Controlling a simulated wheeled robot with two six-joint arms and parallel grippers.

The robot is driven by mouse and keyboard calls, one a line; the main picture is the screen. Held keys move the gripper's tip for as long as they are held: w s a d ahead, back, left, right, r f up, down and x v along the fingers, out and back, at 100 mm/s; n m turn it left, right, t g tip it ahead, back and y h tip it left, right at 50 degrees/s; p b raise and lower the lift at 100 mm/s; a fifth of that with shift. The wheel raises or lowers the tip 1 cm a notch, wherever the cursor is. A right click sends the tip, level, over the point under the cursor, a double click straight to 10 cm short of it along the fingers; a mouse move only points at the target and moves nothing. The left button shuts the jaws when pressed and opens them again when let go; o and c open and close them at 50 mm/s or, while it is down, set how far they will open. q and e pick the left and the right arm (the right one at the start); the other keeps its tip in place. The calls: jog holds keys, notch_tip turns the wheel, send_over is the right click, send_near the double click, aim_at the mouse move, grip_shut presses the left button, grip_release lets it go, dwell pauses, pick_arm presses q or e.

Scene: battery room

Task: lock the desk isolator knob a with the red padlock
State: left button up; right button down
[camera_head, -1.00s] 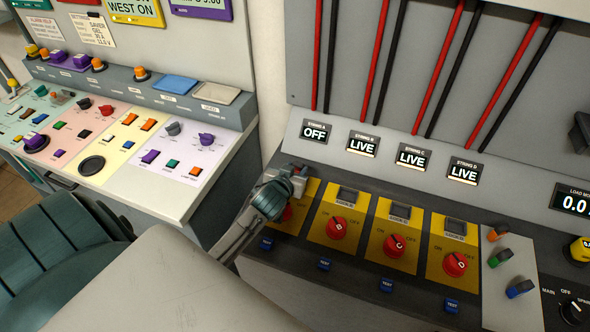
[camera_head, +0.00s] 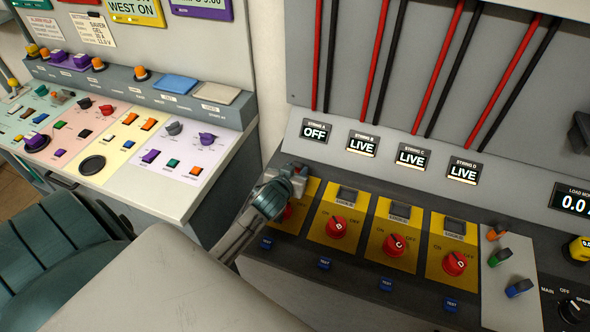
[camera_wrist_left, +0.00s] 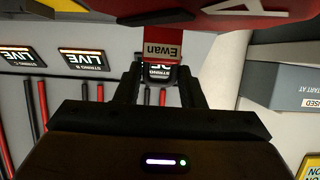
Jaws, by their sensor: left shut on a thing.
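My left gripper (camera_head: 293,177) reaches in over the first yellow isolator plate and is shut on the red padlock. In the left wrist view the padlock (camera_wrist_left: 161,68) shows between the fingers as a narrow red body with a pale "Ewan" label. Knob A (camera_wrist_left: 240,14) is large and red with a white A, close at the top of that view. In the head view only an edge of knob A (camera_head: 288,213) shows behind my gripper. Its hasp is hidden, so I cannot tell whether the shackle is through it. My right gripper is out of view.
Red knobs B (camera_head: 336,228), C (camera_head: 394,245) and D (camera_head: 454,263) stand to the right on yellow plates. The String A display (camera_head: 315,131) reads OFF; the other strings read LIVE. Blue test buttons line the front. A control desk (camera_head: 185,200) stands left.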

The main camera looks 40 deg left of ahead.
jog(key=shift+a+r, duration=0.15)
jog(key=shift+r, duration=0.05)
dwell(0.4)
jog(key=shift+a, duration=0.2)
pick_arm(q)
jog(key=shift+f, duration=0.55)
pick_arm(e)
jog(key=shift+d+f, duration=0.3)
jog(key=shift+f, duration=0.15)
pick_arm(q)
jog(key=o, duration=0.8)
jog(key=shift+c, duration=0.2)
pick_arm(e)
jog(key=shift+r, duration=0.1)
